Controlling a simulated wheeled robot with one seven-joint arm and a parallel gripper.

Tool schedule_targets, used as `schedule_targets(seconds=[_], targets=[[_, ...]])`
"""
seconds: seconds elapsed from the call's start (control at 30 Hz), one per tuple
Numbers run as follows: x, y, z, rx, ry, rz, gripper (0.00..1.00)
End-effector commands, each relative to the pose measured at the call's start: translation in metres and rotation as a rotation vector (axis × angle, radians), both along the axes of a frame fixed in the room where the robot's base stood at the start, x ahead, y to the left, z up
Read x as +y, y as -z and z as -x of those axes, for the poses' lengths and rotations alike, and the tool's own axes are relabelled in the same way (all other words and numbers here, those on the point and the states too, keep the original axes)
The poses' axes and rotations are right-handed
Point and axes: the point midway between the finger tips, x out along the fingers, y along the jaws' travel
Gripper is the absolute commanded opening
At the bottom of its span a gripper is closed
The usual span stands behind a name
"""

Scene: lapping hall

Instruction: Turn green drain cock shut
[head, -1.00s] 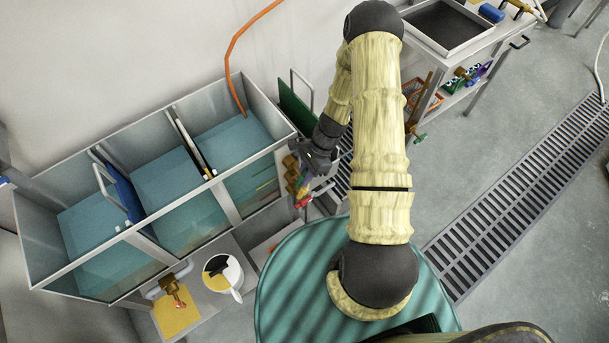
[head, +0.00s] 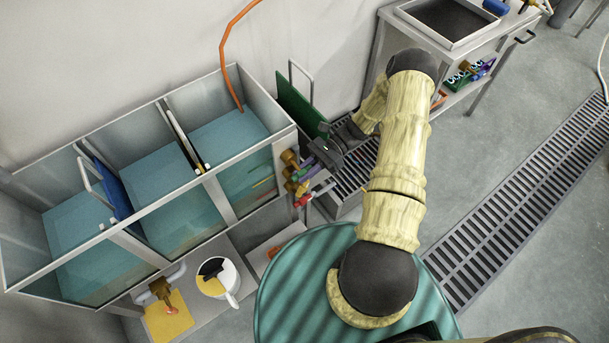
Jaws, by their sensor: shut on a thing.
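Several brass drain cocks stick out in a row from the right end wall of the glass-sided tank (head: 222,187). The uppermost brass cock (head: 290,158) is level with my gripper (head: 312,157). My gripper is shut at its handle side, and the fingers hide most of what they hold. Just below are a cock with a purple handle (head: 308,171) and one with a red handle (head: 302,201), both close to my gripper.
A green panel (head: 301,112) with a metal handle stands behind my gripper. A round green-striped top (head: 300,280) is in front. A white mug (head: 228,281) and a yellow pad (head: 168,318) sit on the low shelf.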

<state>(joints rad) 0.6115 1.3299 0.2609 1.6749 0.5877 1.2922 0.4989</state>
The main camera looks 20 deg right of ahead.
Motion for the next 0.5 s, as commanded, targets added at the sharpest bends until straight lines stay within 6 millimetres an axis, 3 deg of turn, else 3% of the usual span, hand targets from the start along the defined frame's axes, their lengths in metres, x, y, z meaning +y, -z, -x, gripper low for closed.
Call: schedule_targets(seconds=[0.5], targets=[[-0.0002, 0.0008, -0.0005, 0.043, 0.002, -0.133, 0.0]])
